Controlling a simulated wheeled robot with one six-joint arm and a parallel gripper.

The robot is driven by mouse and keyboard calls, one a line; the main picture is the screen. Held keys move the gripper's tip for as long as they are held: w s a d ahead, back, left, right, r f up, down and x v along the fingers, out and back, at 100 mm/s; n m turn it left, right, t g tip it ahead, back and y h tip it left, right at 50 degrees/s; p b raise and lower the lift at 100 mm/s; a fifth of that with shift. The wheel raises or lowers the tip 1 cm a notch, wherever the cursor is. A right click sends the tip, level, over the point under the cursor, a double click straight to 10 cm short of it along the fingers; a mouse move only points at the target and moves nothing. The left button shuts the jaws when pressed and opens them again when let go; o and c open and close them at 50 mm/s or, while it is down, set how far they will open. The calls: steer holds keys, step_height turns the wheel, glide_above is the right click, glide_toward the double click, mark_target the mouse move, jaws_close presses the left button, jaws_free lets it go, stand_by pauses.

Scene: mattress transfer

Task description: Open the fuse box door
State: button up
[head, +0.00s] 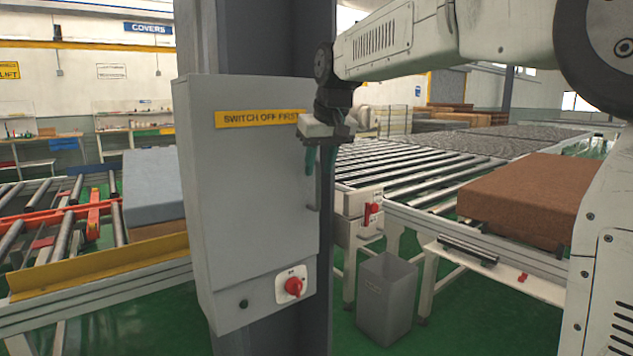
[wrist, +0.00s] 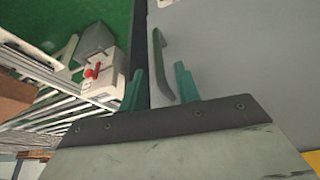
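The grey fuse box (head: 212,190) is mounted on a dark grey column, and its door (head: 258,200) is shut. The door carries a yellow "SWITCH OFF FIRST" label (head: 258,118). Its grey bar handle (head: 313,190) is upright near the door's right edge. It also shows in the wrist view (wrist: 161,65). A red rotary switch (head: 293,287) sits on the box below the door. My gripper (head: 319,170) is open at the handle's upper end. In the wrist view its green fingers (wrist: 158,72) lie either side of the handle's line; I cannot tell whether they touch it.
A grey bin (head: 387,300) stands on the green floor right of the column. Roller conveyors (head: 405,165) run behind, with a brown mattress block (head: 525,190) at right. Another conveyor with a blue-grey block (head: 152,180) is at left.

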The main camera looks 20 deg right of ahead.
mark_target(317, 179)
steer(key=x, duration=0.5)
steer(key=shift+s, duration=0.1)
steer(key=shift+c, duration=0.2)
jaws_close()
steer(key=shift+d, duration=0.1)
